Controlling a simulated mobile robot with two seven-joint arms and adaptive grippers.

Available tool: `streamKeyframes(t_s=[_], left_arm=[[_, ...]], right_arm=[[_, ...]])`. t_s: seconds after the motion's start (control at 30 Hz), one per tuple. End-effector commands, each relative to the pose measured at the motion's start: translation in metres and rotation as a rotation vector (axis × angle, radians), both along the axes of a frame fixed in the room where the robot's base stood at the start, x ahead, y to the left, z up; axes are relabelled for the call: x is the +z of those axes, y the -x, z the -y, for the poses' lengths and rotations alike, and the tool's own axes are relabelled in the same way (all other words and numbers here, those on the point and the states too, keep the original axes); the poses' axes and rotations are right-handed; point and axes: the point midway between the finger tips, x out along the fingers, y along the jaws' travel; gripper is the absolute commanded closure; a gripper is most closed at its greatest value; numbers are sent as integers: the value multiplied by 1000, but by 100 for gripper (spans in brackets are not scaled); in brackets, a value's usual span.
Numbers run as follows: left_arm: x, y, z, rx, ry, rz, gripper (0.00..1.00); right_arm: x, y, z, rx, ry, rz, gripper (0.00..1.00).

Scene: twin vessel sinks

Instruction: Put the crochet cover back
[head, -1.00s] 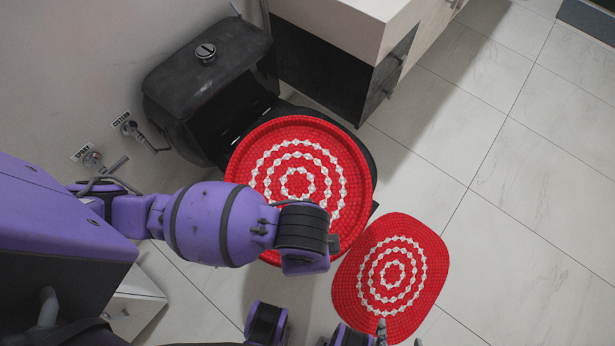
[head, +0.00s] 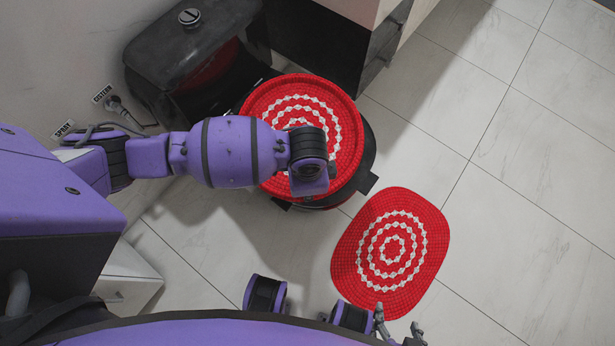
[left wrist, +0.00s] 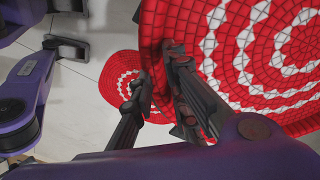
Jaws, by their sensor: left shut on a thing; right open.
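The crochet cover (head: 347,125) is a round red disc with white rings. In the head view it is over the black toilet (head: 368,160), whose bowl edge shows at its lower right. I cannot tell whether it touches the bowl. My left arm crosses in front of the cover's near side and hides the left gripper in that view. In the left wrist view, the left gripper (left wrist: 158,68) is shut on the rim of the cover (left wrist: 240,45). My right gripper (head: 399,328) is open and empty at the bottom of the head view, below the floor mat.
A matching red mat (head: 390,252) lies on the tiled floor at the toilet's lower right. The black cistern (head: 160,55) stands behind the bowl. A dark vanity cabinet (head: 325,45) is close beside the toilet. Floor at right is clear.

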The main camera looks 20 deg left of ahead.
Motion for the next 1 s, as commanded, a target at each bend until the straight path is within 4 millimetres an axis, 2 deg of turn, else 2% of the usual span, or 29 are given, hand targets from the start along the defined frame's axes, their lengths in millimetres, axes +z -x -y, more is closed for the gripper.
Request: streamKeyframes(t_s=[0.03,0.1,0.37,0.4,0.53,0.87,1.0], left_arm=[[-10,0,0,1,0,-1,100],[-13,0,0,0,0,1,100],[-13,0,0,0,0,1,100],[-13,0,0,0,0,1,84],[-13,0,0,0,0,1,67],[-12,0,0,0,-1,2,67],[3,-1,0,0,0,3,67]], right_arm=[[-5,2,0,-2,0,-5,39],[-6,3,1,-4,-1,-7,39],[-3,4,1,-6,0,-8,39],[-3,4,1,-6,0,-8,39],[-3,4,1,-6,1,-8,39],[-4,4,2,-6,1,-8,39],[1,1,1,-4,1,-1,39]])
